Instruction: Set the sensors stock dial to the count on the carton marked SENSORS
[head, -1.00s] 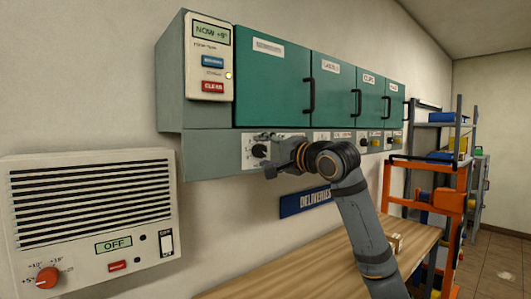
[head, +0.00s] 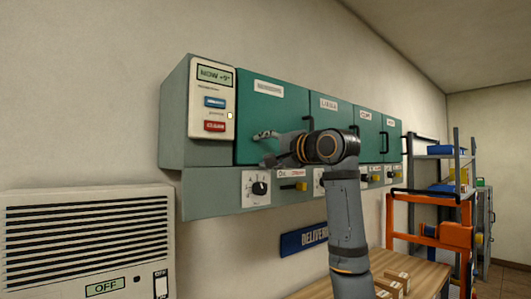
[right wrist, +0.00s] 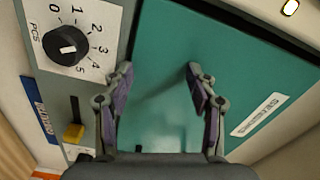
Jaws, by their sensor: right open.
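The stock dial (head: 260,188) is a black knob on a white plate below the leftmost green door. In the right wrist view the dial (right wrist: 67,46) shows a scale from 0 to 5 marked PCS. Its white mark is visible, but I cannot tell its exact setting. My right gripper (head: 259,136) is in front of that door, above the dial and apart from it. Its jaws (right wrist: 158,75) are open and empty. Small cartons (head: 397,276) lie on the bench; their markings are unreadable from here. My left gripper is not in view.
The leftmost green door (head: 272,112) is closed, with a small label. A yellow lever (head: 300,187) sits right of the dial. A panel with buttons (head: 213,100) is at the cabinet's left. An orange frame (head: 438,236) stands right of the wooden bench (head: 432,274).

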